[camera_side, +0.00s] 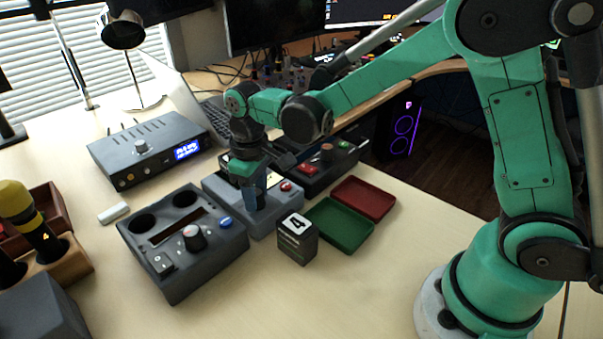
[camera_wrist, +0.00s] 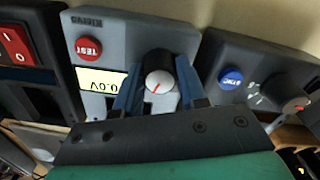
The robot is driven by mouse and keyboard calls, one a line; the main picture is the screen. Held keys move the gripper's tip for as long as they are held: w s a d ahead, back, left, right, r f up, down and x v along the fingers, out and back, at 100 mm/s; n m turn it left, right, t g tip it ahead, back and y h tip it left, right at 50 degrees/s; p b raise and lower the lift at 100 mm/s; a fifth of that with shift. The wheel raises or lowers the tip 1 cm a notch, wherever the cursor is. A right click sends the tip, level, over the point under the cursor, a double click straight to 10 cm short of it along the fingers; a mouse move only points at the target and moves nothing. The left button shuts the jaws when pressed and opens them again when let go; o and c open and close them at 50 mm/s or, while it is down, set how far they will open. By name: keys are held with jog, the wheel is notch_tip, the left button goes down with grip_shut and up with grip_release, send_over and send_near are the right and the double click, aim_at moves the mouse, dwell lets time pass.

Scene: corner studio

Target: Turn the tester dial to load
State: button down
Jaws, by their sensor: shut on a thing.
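The tester (camera_side: 285,207) is a light grey box on the desk; in the wrist view it (camera_wrist: 120,38) shows a red TEST button (camera_wrist: 89,48) and a lit display (camera_wrist: 101,82) reading 0.0V upside down. Its dial (camera_wrist: 158,82) has a pale cap with a red pointer line, which points to the lower left in the wrist view. My gripper (camera_wrist: 159,85) is shut on the dial, one blue finger on each side. In the side view my gripper (camera_side: 256,193) points down over the tester and hides the dial. I cannot read any dial markings.
A dark grey box (camera_side: 178,268) with a knob and blue button stands in front; another box (camera_side: 345,172) with a red switch stands behind. A black number 4 block (camera_side: 297,240), green tray (camera_side: 338,222) and red tray (camera_side: 362,197) are close by. A blue-display unit (camera_side: 150,150) stands back left.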

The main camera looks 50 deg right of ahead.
jog(key=m, duration=0.6)
jog(key=shift+m, duration=0.3)
dwell(0.4)
jog(key=shift+c, duration=2.4)
grip_release()
jog(key=shift+r, duration=0.15)
jog(key=shift+r, duration=2.7)
